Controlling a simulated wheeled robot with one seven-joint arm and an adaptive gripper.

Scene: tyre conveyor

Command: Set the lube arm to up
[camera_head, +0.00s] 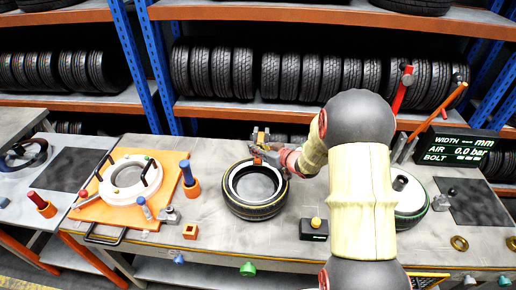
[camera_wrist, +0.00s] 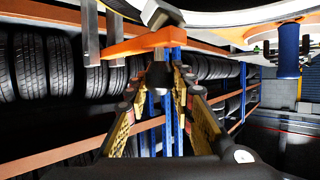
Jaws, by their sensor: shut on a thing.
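My gripper (camera_head: 276,154) is at the back edge of the tyre on the bench, beside a short orange arm (camera_head: 257,160), which I take for the lube arm. In the wrist view, the orange arm (camera_wrist: 148,43) runs across just past my fingertips (camera_wrist: 165,72). My fingers are closed on its dark end piece (camera_wrist: 158,74). The arm looks roughly level there. The tyre (camera_head: 255,208) lies flat with its pale rim inside; its edge also fills the top of the wrist view. My own arm hides part of the bench to the right.
An orange board with a white ring (camera_head: 130,178) lies to the left. A black box with a yellow button (camera_head: 314,229) stands right of the tyre. A red lever (camera_head: 402,88) and an orange lever (camera_head: 450,99) rise at the right, near the display (camera_head: 460,148). Tyre racks stand behind.

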